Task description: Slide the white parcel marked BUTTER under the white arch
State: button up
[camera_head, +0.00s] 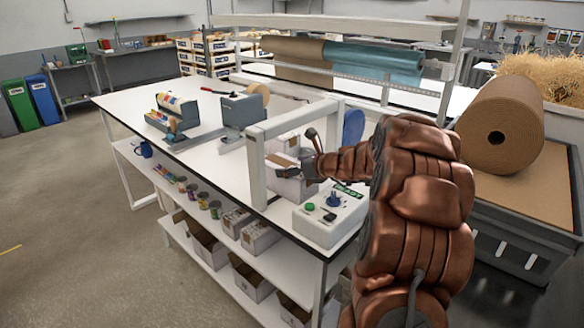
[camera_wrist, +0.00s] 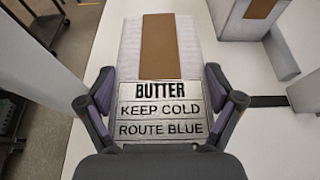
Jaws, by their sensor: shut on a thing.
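The white parcel marked BUTTER (camera_wrist: 160,65) lies on the white table with a brown strip along its top and its label towards me. My gripper (camera_wrist: 160,97) is shut on it, one finger on each side near the label end. In the head view, my gripper (camera_head: 307,168) holds the parcel (camera_head: 289,188) beside the near post of the white arch (camera_head: 256,168). The arch's beam runs back to the right. My gripper and the post hide part of the parcel, and I cannot tell how much of it is under the beam.
Another white parcel with a brown strip shows at the upper right of the wrist view (camera_wrist: 230,22). In the head view, a control box (camera_head: 328,215) with green and blue knobs stands right of the arch. A grey machine (camera_head: 240,112) stands left of it. The table's front edge is close.

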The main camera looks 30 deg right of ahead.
jog(key=shift+s+a+b, duration=0.2)
jog(key=shift+a+b, duration=0.05)
jog(key=shift+a, duration=0.65)
jog(key=shift+s+a+b, duration=0.2)
jog(key=shift+a+b, duration=0.05)
jog(key=shift+a, duration=0.65)
jog(key=o, duration=1.3)
jog(key=shift+c, duration=0.2)
jog(key=v, duration=1.2)
